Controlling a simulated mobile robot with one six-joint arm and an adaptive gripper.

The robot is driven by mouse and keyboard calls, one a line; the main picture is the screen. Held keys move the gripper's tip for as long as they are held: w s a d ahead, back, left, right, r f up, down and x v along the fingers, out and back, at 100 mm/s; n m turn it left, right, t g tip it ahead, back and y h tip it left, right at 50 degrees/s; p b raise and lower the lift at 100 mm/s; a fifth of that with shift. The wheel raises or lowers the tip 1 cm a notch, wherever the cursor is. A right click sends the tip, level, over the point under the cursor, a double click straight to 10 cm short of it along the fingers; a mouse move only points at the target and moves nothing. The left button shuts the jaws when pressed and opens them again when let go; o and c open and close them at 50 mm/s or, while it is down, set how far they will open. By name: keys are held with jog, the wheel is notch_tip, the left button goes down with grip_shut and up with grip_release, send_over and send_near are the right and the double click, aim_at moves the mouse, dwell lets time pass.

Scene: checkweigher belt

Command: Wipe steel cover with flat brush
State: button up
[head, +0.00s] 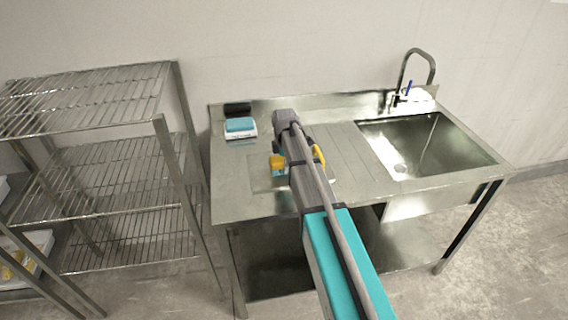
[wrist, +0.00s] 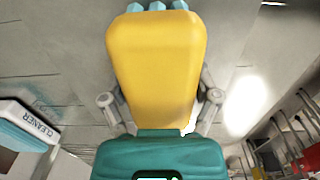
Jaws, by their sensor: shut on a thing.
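In the wrist view my gripper (wrist: 158,108) is shut on the flat brush (wrist: 156,65), with a grey finger at each side of its broad yellow body. Pale blue tufts show at the brush's far end. In the head view my arm hides most of the gripper, and yellow parts (head: 277,162) show on both sides of it. Below lies a flat, thin steel plate, seemingly the steel cover (head: 261,180), on the left half of the steel counter (head: 230,205). My arm covers part of the plate. I cannot tell whether the tufts touch it.
A white holder marked CLEANER (wrist: 35,120) with a blue pad (head: 240,124) stands at the counter's back left, before a black block (head: 237,109). A sink (head: 405,150) with a tap (head: 416,60) is at right. A wire shelf rack (head: 120,160) stands left.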

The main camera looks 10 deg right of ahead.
aim_at(273, 159)
jog(key=shift+a, duration=0.15)
jog(key=shift+a, duration=1.85)
jog(key=shift+a, duration=0.15)
jog(key=shift+a, duration=1.9)
jog(key=shift+r+p, duration=2.95)
jog(key=shift+p, duration=0.05)
jog(key=shift+r, duration=0.1)
